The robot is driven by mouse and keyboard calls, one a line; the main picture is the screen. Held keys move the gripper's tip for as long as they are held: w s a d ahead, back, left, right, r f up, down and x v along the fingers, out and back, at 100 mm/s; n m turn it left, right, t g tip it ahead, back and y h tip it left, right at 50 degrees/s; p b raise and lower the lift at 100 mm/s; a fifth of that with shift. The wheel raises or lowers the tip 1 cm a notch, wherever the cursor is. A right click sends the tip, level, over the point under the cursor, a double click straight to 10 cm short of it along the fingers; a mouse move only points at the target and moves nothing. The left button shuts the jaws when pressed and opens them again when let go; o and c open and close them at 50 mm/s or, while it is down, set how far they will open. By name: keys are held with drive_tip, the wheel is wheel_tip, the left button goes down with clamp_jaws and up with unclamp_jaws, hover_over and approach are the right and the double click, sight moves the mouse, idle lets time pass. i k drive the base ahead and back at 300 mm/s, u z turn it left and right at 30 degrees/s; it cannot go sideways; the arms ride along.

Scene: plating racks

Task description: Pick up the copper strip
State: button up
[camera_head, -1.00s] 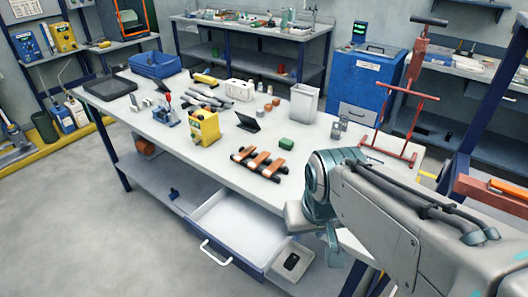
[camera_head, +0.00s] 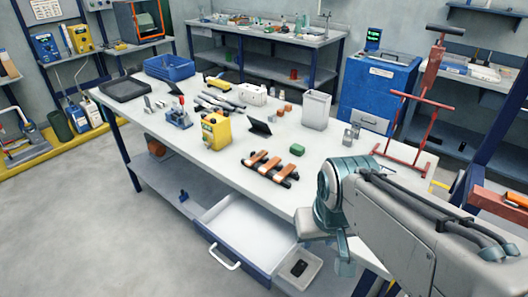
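Copper-coloured strips (camera_head: 271,164) lie side by side across dark bars on the white workbench (camera_head: 225,165), near its front edge. I cannot tell from the view which single one is the copper strip.
A green block (camera_head: 297,149) lies just behind the strips. A red metal frame (camera_head: 405,140) rises at the right. An open drawer (camera_head: 245,235) juts out below the bench front.

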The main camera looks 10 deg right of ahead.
sight(253, 160)
drive_tip(key=u, duration=1.85)
drive_tip(key=i, duration=2)
drive_tip(key=z, duration=3.35)
